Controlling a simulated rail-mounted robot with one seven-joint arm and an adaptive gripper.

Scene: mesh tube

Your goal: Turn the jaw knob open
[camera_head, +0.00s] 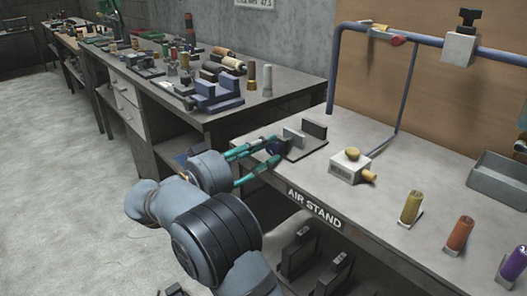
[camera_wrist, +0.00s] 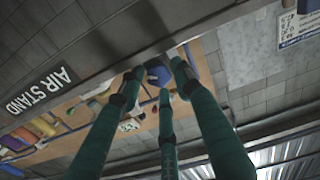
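A small jaw fixture (camera_head: 301,139) with upright grey and dark plates stands at the left end of the air stand bench. Its dark knob (camera_head: 272,147) faces my arm. My gripper (camera_head: 277,149) reaches in from the left with its teal fingers spread on either side of the knob. The knob's turning position is hard to make out.
A pale box (camera_head: 350,168) with a brass knob sits to the right on the bench (camera_head: 395,232). A blue pipe frame (camera_head: 333,75) rises behind. A cluttered side table (camera_head: 262,103) lies at the left.

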